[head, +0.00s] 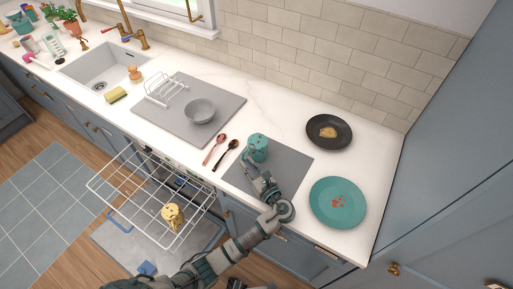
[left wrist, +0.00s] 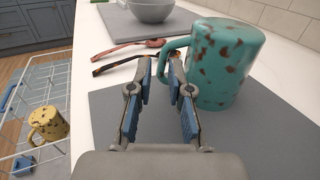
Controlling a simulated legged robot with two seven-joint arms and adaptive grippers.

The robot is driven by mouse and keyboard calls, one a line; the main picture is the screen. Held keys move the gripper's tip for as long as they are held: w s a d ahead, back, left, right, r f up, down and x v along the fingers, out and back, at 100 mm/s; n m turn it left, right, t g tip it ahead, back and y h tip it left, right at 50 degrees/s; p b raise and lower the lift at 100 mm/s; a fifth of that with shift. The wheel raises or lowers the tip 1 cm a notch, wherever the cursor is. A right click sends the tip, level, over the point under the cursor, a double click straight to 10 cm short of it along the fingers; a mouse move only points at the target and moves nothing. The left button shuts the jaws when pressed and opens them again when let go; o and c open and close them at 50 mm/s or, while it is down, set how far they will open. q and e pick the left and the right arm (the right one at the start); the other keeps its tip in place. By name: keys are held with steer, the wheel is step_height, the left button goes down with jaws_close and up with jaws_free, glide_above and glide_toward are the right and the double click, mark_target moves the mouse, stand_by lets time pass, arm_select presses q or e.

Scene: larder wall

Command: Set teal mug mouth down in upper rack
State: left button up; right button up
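The teal mug (head: 258,146) with brown speckles stands on the grey mat at the right part of the counter. It also shows in the left wrist view (left wrist: 225,65), with its handle towards my fingers. My left gripper (head: 257,166) is at the mug's near side. In the left wrist view its fingers (left wrist: 162,70) are apart, with the handle at or just beyond the tips; no grip shows. The white wire upper rack (head: 119,200) is pulled out below the counter. My right gripper is not in view.
A yellow speckled mug (head: 173,215) is in the rack. A red spoon (head: 215,150) and a dark spoon (head: 226,154) lie left of the grey mat (head: 292,160). A grey bowl (head: 200,111), a black plate (head: 345,132) and a teal plate (head: 337,218) are also on the counter.

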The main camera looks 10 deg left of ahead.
mark_target(243, 159)
arm_select(q)
steer(key=shift+w+a, duration=0.2)
steer(key=shift+a, duration=0.1)
steer(key=x, duration=0.3)
steer(key=shift+w+d+r, duration=0.1)
steer(key=shift+w+d, duration=0.05)
steer(key=shift+w, duration=0.55)
steer(key=shift+a, duration=0.3)
jaws_close()
steer(key=shift+a, duration=0.15)
